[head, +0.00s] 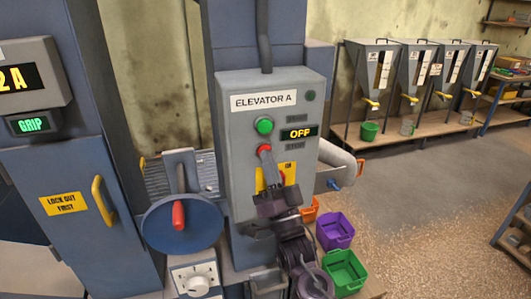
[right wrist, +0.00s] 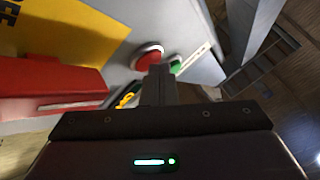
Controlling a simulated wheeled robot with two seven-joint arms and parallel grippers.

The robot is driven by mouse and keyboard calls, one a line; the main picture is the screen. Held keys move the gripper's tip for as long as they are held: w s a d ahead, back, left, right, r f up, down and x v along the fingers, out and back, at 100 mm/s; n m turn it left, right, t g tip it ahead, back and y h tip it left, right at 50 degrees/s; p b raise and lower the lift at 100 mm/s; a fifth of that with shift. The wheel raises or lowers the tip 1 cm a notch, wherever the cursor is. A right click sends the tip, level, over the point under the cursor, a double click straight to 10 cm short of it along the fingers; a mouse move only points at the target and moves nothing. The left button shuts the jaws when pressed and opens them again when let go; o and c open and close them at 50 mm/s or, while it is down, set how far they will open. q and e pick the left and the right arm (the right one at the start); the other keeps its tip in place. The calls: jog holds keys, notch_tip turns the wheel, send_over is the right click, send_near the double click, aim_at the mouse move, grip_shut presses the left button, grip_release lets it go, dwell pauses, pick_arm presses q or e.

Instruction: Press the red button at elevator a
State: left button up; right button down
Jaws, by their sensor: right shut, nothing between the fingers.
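The grey control box labelled ELEVATOR A (head: 231,130) carries a green button (head: 264,126) with a red button (head: 264,150) below it. Its small display (head: 299,133) reads OFF. My right gripper (head: 266,158) is shut and empty, its fingertips pointing up at the red button and overlapping its lower edge. In the right wrist view the fingertips (right wrist: 161,70) lie right at the red button (right wrist: 149,54); whether they touch it I cannot tell. The green button (right wrist: 176,65) shows just beyond. My left gripper is not in view.
A blue wheel with a red handle (head: 179,215) stands to the left. Purple (head: 335,231) and green (head: 345,270) buckets stand at lower right. The floor at right is open.

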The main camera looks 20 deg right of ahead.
jog(key=shift+s, duration=0.1)
dwell(0.4)
jog(key=shift+s, duration=0.75)
jog(key=shift+s+d+p, duration=0.1)
jog(key=shift+s+p, duration=0.5)
jog(key=shift+s, duration=1.85)
